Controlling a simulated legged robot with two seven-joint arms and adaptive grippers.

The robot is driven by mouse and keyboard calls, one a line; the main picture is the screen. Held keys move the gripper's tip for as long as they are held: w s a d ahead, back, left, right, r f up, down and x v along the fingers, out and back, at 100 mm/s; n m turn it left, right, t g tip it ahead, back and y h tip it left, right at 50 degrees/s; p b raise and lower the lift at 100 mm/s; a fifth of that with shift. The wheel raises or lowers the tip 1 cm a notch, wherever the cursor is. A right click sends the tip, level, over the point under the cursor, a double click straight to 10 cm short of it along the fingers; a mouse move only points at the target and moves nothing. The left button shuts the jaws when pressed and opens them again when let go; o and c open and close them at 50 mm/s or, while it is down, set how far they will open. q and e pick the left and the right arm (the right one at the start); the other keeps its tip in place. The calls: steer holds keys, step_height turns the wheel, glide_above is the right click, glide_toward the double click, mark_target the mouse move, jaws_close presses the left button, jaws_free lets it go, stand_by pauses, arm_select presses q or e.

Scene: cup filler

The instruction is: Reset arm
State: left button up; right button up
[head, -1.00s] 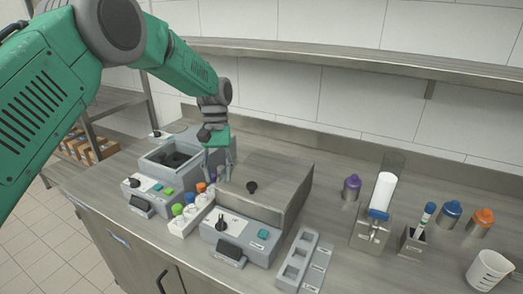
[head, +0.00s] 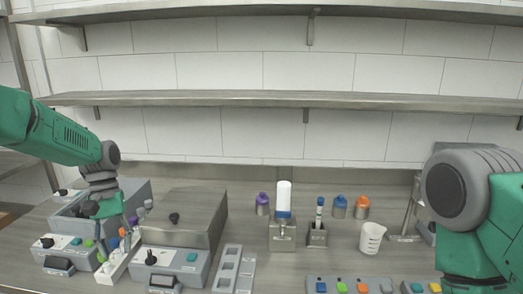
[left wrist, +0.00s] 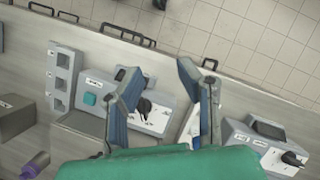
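My left gripper (head: 114,238) hangs over the gap between two grey machines at the left of the head view. In the left wrist view its two fingers (left wrist: 160,72) are spread apart with nothing between them, so it is open and empty. A white rack (head: 114,262) of small bottles with coloured caps stands below it, partly hidden by the fingers. The open-topped machine (head: 60,245) is to its left and the lidded machine (head: 190,260) to its right. My right arm (head: 468,215) shows at the right edge; its gripper is not in view.
A grey slotted holder (head: 232,268) stands right of the lidded machine. Behind are a white cylinder dispenser (head: 283,228), a pen holder (head: 318,236), purple, blue and orange bottles, and a white beaker (head: 372,238). Button panels (head: 350,285) line the front. A shelf (head: 300,99) hangs above.

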arm_select(q)
steer(key=s+d+f+m+t+b, duration=0.1)
steer(key=s+d+f+b, duration=0.1)
steer(key=s+f, duration=0.5)
steer(key=s+d+f+m+y+b, duration=0.15)
steer(key=s+f, duration=0.25)
steer(key=f, duration=0.8)
steer(key=s+d+f+t+b, duration=0.1)
steer(key=s+f+b, duration=0.3)
steer(key=f, duration=0.5)
steer(key=s+f+m+t+b, duration=0.1)
steer(key=s+f, duration=0.2)
steer(key=s, duration=0.7)
steer(key=s+d+f+m+t+b, duration=0.1)
steer(key=s+f+m+b, duration=0.1)
steer(key=s, duration=0.9)
steer(key=shift+f+t, duration=0.4)
steer(key=shift+f, duration=0.25)
arm_select(e)
step_height(320, 180, down, 11)
steer(key=shift+s+r, duration=0.15)
steer(key=shift+s, duration=0.3)
arm_select(q)
steer(key=shift+w+d+y, duration=0.1)
steer(key=shift+w+y, duration=0.1)
steer(key=shift+y, duration=0.05)
steer(key=shift+c, duration=0.4)
jaws_close()
